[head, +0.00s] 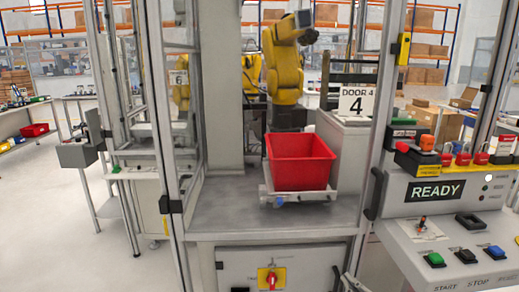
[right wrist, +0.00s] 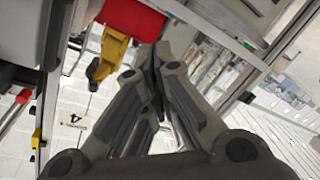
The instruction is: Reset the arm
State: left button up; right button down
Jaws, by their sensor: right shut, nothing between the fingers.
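A yellow robot arm (head: 287,60) stands in a cell behind a red bin (head: 300,162). To the right is a control panel (head: 430,215) with a READY display (head: 436,191). Its sloped front holds a green button (head: 434,260), a black button (head: 466,256) and a blue button (head: 496,252); START and STOP can be read below, the third label is cut off. My right gripper (right wrist: 153,65) is shut and empty in the right wrist view. Only a small grey part of it (head: 347,281) seems to show at the head view's bottom edge, left of the panel. My left gripper is out of view.
The bin sits on a grey tray on the cell table (head: 225,215), framed by metal posts. A red-and-yellow rotary switch (head: 268,278) is on the cabinet below. A DOOR 4 sign (head: 356,102) stands behind. Red padlocks (head: 463,159) hang above the panel. Open floor lies left.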

jog(key=s+a+f+m+g+h, duration=0.1)
jog(key=s+f+m+g+h, duration=0.15)
jog(key=s+f+g, duration=0.4)
jog(key=s+f+m+g+h, duration=0.1)
jog(key=s+f+m, duration=0.3)
jog(key=s, duration=0.6)
jog(key=s+a+f+m+g, duration=0.1)
jog(key=s+g, duration=0.2)
jog(key=s, duration=0.5)
jog(key=s+a+f+m+g, duration=0.1)
jog(key=s+f+g, duration=0.15)
jog(key=s, duration=0.55)
notch_tip(320, 180, down, 30)
jog(key=s+g+b, duration=0.1)
jog(key=s+b, duration=0.1)
jog(key=b, duration=0.2)
pick_arm(q)
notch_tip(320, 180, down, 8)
jog(key=b, duration=0.4)
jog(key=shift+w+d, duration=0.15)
pick_arm(e)
jog(key=s+d+f+g, duration=0.1)
jog(key=s+d+f, duration=0.2)
jog(key=s+f, duration=1.3)
notch_tip(320, 180, down, 4)
jog(key=shift+s+r+g, duration=0.15)
jog(key=shift+g, duration=0.15)
jog(key=shift+n, duration=0.25)
